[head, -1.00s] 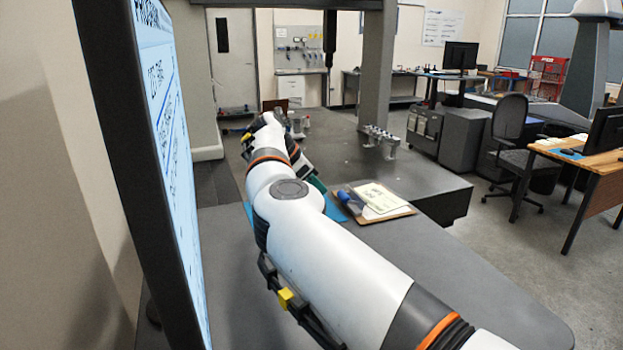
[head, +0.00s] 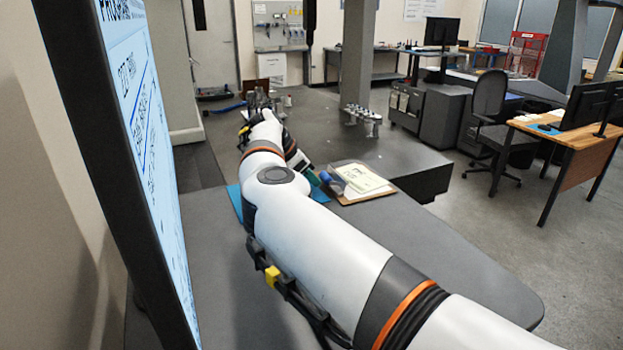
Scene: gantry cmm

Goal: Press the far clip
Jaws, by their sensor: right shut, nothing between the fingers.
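My right arm reaches from the lower right across the grey table to the far granite plate (head: 380,150). My right gripper (head: 261,108) is small at the far end of the arm, beside a cluster of small dark and metallic parts (head: 283,103) on the plate. Its fingers are mostly hidden by my wrist; it is shut with nothing held. I cannot make out the far clip; it may be hidden behind my wrist or among those parts. My left gripper is out of view.
A large screen (head: 140,150) stands close on the left. A clipboard (head: 362,183) with paper lies right of my forearm, near a blue object (head: 326,177). The table's right side is clear.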

